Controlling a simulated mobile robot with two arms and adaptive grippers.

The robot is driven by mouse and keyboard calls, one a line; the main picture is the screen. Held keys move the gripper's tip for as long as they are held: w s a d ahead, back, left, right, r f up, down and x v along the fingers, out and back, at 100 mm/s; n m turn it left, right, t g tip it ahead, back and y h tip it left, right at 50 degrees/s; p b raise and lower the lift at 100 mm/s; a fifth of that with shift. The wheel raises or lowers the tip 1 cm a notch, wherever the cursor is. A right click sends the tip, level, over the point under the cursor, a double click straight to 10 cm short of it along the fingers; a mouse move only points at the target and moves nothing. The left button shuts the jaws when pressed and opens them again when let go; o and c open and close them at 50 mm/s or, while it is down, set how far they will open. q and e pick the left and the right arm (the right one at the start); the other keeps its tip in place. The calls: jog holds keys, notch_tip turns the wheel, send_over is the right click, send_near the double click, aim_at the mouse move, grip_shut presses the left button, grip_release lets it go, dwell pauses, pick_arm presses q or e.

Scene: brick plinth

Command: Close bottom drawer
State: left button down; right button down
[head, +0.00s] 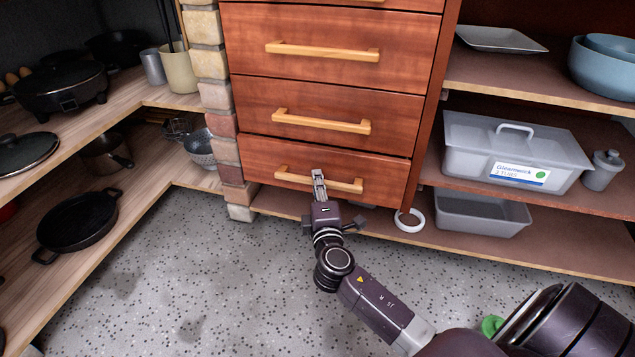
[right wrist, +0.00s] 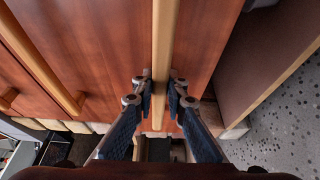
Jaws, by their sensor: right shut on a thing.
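The bottom drawer (head: 262,162) is the lowest reddish-brown wooden front in the drawer stack in the head view. Its front looks close to flush with the fronts above; a small gap cannot be ruled out. Its pale wooden bar handle (head: 345,185) runs across the front. My right gripper (head: 318,180) reaches it from below and is shut on the middle of the handle. In the right wrist view the handle (right wrist: 164,40) runs upright between the two fingers of the gripper (right wrist: 161,95). My left gripper is not in view.
More drawers with like handles (head: 322,122) sit above. A brick pillar (head: 207,65) stands left of the stack. Shelves hold pans (head: 77,219) at left and a lidded grey box (head: 480,145) at right. Speckled floor (head: 190,270) is open in front.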

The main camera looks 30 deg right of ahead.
jog(key=shift+w+d, duration=0.75)
jog(key=shift+d, duration=0.25)
jog(key=c, duration=1.9)
grip_release()
jog(key=shift+c, duration=0.2)
jog(key=shift+w, duration=0.1)
